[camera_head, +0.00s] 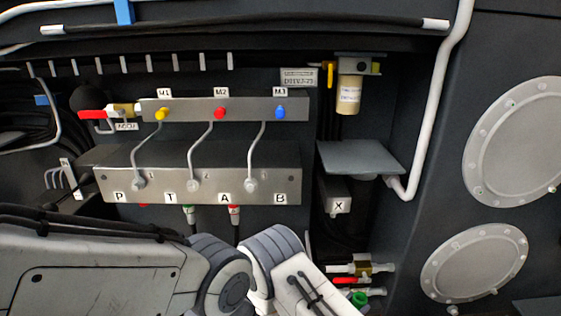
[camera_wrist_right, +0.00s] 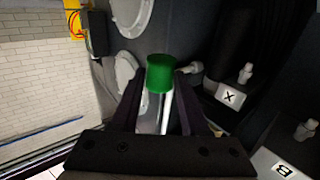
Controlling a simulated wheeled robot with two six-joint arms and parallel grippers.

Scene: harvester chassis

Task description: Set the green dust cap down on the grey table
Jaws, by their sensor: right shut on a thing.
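The green dust cap (camera_wrist_right: 160,75) is a short green cylinder between the fingertips of my right gripper (camera_wrist_right: 160,86) in the right wrist view. The gripper is shut on it. A pale cylinder shows between the fingers below the cap. In the head view a green piece (camera_head: 360,298) shows at the bottom beside the valves; I cannot tell whether it is the held cap, and I cannot make out the fingers there. The grey table (camera_head: 358,157) is a small flat plate right of the port block, bare on top. My left gripper is not in view.
The port block (camera_head: 225,187) and the X block (camera_head: 336,204) lie left of and below the table. A white pipe (camera_head: 436,90) runs down to its right. A filter (camera_head: 349,95) hangs above it. Valves (camera_head: 362,266) sit low, near my arm link.

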